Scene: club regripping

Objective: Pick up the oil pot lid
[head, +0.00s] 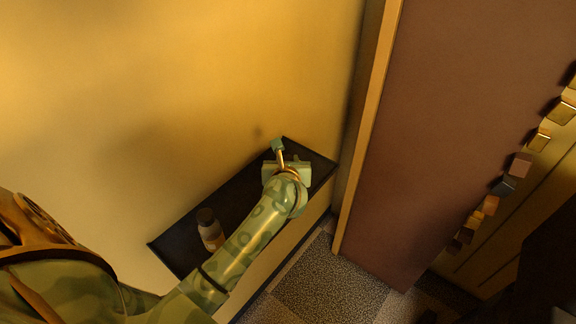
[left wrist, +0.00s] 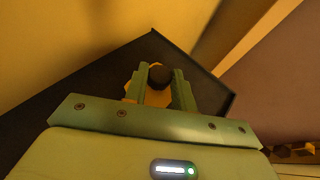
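My left gripper (head: 278,160) is over the far right end of a dark shelf (head: 236,200) in the head view. In the left wrist view its two fingers (left wrist: 161,84) are apart, pointing at the shelf top. A dark round piece (left wrist: 160,75), which looks like the oil pot lid or its knob, shows between the fingertips. A yellow-orange faceted body (left wrist: 157,98) shows around and below it. I cannot tell whether the fingers touch the dark piece. In the head view my gripper mostly hides this spot. My right gripper is in neither view.
A bottle with a dark cap (head: 210,230) stands on the shelf, close to my left forearm. A yellow wall (head: 180,90) rises behind the shelf. A brown panel (head: 450,120) stands to the right. Several small blocks (head: 519,165) line the far right.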

